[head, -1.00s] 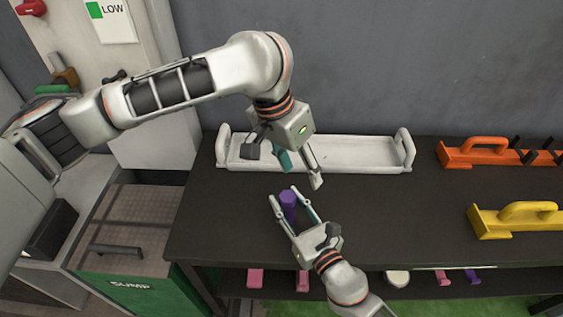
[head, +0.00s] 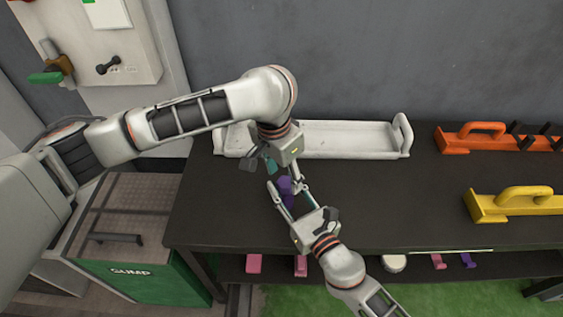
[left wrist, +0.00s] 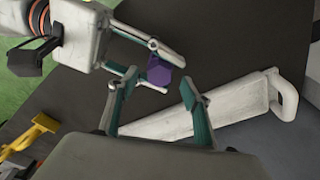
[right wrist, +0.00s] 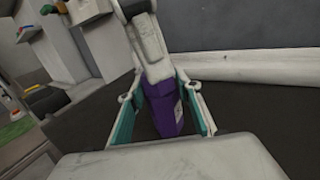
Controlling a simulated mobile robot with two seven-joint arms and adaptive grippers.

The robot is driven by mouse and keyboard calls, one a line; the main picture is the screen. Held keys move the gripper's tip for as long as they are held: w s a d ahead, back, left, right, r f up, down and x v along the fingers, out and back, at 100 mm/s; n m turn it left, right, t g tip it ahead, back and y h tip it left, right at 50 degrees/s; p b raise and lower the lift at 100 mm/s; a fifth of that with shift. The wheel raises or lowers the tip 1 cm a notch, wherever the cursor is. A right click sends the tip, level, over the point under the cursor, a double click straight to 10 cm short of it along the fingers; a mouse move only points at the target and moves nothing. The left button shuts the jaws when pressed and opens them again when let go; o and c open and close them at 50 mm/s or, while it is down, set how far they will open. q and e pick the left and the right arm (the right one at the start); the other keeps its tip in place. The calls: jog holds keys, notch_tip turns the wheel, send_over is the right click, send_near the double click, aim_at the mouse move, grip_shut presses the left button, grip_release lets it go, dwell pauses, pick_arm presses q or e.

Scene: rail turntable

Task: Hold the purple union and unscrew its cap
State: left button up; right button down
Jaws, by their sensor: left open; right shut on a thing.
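The purple union (head: 286,188) is between the fingers of my right gripper (head: 288,197), above the dark bench. In the right wrist view the union (right wrist: 162,108) sits between the teal finger pads, and its top end is covered by my left gripper. The cap cannot be told apart from the body. My left gripper (head: 272,174) is open just above and behind the union. In the left wrist view its two fingers (left wrist: 152,98) are spread, with the purple end of the union (left wrist: 160,70) beyond the gap. I cannot tell whether they touch it.
A white tray with handles (head: 345,139) lies at the back of the dark bench (head: 400,185). An orange holder (head: 475,140) and a yellow holder (head: 512,203) stand at the right. Pink and purple pieces lie on the shelf below. The bench between union and yellow holder is clear.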

aim_at(283, 183)
pick_arm(q)
jog(key=shift+w+d+f, duration=0.15)
jog(key=shift+f, duration=0.9)
jog(key=c, duration=1.2)
jog(key=n, duration=0.4)
jog(key=shift+w+n+t+y, duration=0.1)
jog(key=shift+n+t+y, duration=0.2)
jog(key=shift+n, duration=0.1)
jog(key=shift+c, duration=0.5)
jog(key=shift+f+n, duration=0.1)
jog(key=shift+n, duration=0.6)
grip_shut()
